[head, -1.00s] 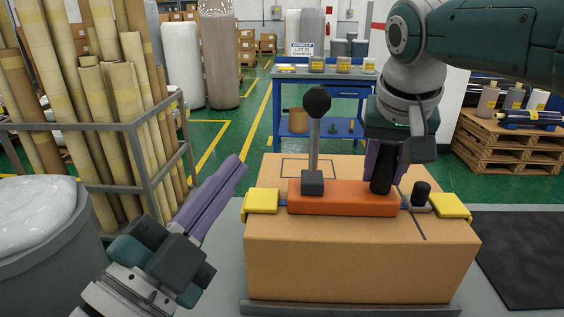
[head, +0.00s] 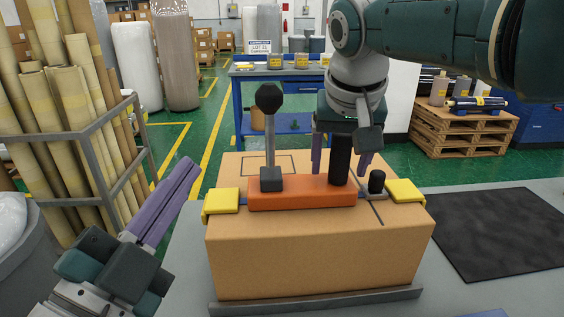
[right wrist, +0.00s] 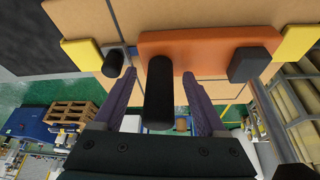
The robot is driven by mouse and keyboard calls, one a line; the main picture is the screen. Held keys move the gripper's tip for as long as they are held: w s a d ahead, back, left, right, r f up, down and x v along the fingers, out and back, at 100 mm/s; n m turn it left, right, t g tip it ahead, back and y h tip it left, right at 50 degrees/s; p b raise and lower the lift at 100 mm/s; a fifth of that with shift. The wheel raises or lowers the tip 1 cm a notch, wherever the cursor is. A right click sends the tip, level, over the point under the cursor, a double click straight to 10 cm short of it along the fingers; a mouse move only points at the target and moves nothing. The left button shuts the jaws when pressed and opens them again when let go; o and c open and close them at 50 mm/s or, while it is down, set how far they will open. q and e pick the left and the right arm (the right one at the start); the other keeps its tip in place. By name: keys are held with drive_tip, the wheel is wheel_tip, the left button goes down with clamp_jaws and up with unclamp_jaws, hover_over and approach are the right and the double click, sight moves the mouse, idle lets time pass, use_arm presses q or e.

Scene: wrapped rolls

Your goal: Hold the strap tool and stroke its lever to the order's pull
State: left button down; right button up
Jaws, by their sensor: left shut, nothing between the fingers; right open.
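The orange strap tool (head: 300,191) lies on top of a cardboard box (head: 315,245). Its lever (head: 269,140), a grey rod with a black knob, stands upright at the tool's left end. A black upright handle (head: 340,160) rises from its right part. My right gripper (head: 341,168) is open, its purple fingers apart on either side of the black handle; the right wrist view shows the handle (right wrist: 159,95) between the fingers, with gaps beside it. My left gripper (head: 190,170) is shut and empty, left of the box and away from the lever.
Yellow corner pieces (head: 405,191) sit at both ends of the blue strap. A small black knob (head: 377,182) stands right of the tool. A rack of cardboard tubes (head: 80,130) is on the left, a blue workbench (head: 285,85) behind, a dark mat (head: 495,235) on the right.

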drive_tip(key=shift+r, duration=0.15)
